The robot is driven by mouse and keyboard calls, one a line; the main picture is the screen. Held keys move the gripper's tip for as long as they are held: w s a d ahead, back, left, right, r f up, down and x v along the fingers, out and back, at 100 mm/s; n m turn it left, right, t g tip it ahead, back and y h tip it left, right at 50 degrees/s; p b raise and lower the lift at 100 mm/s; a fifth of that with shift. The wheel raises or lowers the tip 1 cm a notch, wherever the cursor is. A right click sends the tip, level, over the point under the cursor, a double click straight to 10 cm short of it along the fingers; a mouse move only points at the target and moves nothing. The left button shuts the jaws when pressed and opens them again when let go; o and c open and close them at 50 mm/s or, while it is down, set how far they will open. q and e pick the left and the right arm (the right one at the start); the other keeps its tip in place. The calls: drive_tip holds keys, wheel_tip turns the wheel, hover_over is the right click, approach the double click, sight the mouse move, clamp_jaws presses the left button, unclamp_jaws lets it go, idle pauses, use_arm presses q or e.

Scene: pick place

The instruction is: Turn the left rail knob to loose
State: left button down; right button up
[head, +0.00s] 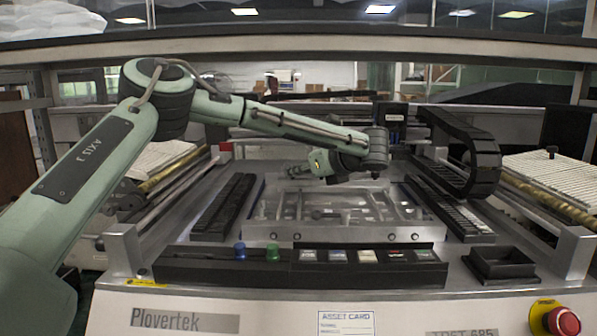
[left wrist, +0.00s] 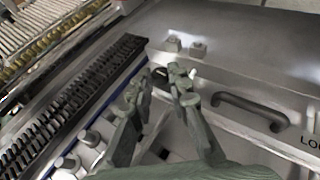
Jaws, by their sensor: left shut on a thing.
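My left gripper (head: 299,171) is over the far part of the machine bed in the head view, its arm coming in from the left. In the left wrist view its fingers (left wrist: 160,82) are closed around a small dark part, the left rail knob (left wrist: 160,73), at the edge of a grey plate. The fingers hide most of the knob, so its turn position cannot be told. Dark lettering beginning "LO" shows at the wrist view's right edge, cut off. My right gripper is not in view.
Black toothed strips (head: 224,206) line the bed's sides. A black handle (left wrist: 250,110) is right of the fingers. Blue (head: 239,251) and green (head: 272,253) pegs stand in a front black tray (head: 200,265). A black bin (head: 499,265) and red stop button (head: 563,321) are front right.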

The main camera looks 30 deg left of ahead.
use_arm(q)
drive_tip(key=shift+a+r, duration=0.1)
drive_tip(key=shift+r, duration=0.05)
drive_tip(key=c, duration=1.4)
unclamp_jaws()
wheel_tip(320, 180, up, 10)
drive_tip(key=shift+f, duration=0.1)
